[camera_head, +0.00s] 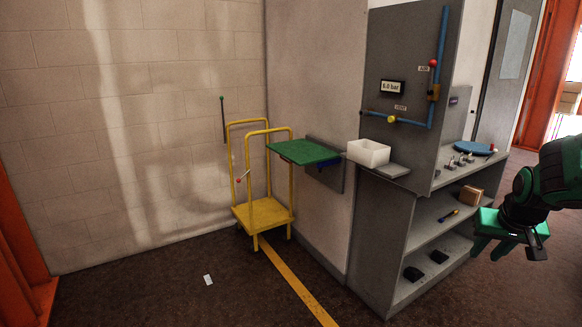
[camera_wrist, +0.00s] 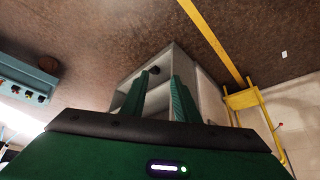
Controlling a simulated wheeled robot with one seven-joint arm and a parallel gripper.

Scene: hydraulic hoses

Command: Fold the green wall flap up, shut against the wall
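The green wall flap (camera_head: 304,152) sticks out nearly level from the wall in the head view. My gripper (camera_head: 486,254) is far to the right of the flap, beyond the grey cabinet, and lower in the picture. In the wrist view my gripper (camera_wrist: 162,76) has its two green fingers apart with nothing held between them. The flap cannot be made out in the wrist view.
A yellow trolley (camera_head: 263,214) stands left of and below the flap. The grey cabinet (camera_head: 372,240), with a white bin (camera_head: 368,153) on its side ledge (camera_head: 394,170), stands between flap and gripper. A yellow floor line (camera_head: 297,285) runs past. The front floor is mostly clear.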

